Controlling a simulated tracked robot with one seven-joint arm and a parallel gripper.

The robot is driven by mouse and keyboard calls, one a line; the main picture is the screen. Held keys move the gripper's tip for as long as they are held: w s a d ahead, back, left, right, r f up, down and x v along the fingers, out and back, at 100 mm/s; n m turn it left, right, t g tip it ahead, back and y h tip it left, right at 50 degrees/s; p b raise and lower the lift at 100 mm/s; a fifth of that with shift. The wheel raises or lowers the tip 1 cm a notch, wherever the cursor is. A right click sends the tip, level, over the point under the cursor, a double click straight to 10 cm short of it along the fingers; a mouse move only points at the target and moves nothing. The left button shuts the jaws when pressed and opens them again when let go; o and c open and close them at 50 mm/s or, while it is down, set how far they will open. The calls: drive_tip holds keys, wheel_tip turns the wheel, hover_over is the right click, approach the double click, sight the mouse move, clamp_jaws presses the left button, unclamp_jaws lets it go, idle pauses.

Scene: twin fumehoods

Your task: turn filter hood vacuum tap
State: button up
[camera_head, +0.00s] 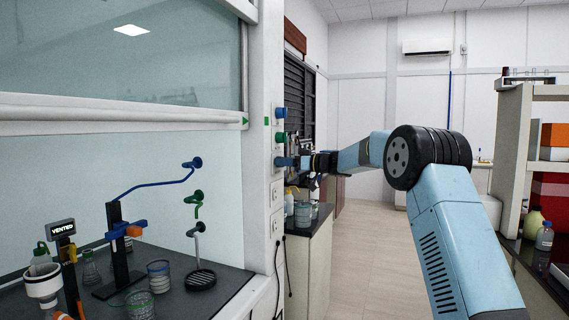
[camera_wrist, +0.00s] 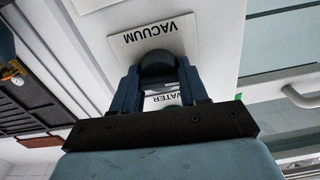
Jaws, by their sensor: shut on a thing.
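The vacuum tap (camera_wrist: 157,62) is a dark rounded knob on the white hood post, next to a plate marked VACUUM (camera_wrist: 152,30) that reads upside down in the wrist view. My gripper (camera_wrist: 157,80) is shut on this knob, with one dark blue finger on each side of it. In the head view my gripper (camera_head: 301,162) reaches the post's side at the lowest of the stacked taps, and the knob is mostly hidden by the fingers. The knob's turn angle cannot be told.
A blue tap (camera_head: 281,112) and a green tap (camera_head: 281,137) sit above on the same post. A plate marked WATER (camera_wrist: 163,98) shows between my fingers. The hood's raised sash (camera_head: 120,113) and bench glassware are left. The aisle floor (camera_head: 365,240) is clear.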

drive_tip(key=shift+w+d, duration=0.1)
drive_tip(key=shift+c, duration=0.8)
drive_tip(key=shift+m, duration=0.3)
drive_tip(key=m, duration=0.3)
drive_tip(key=shift+w+d, duration=0.1)
drive_tip(key=m, duration=0.9)
drive_tip(key=shift+w+d+m, duration=0.1)
drive_tip(key=shift+w+m, duration=0.05)
drive_tip(key=shift+m, duration=0.15)
drive_tip(key=shift+f+m, duration=0.1)
drive_tip(key=shift+m, duration=1.8)
drive_tip(key=shift+d+m, duration=0.1)
drive_tip(key=shift+m, duration=0.2)
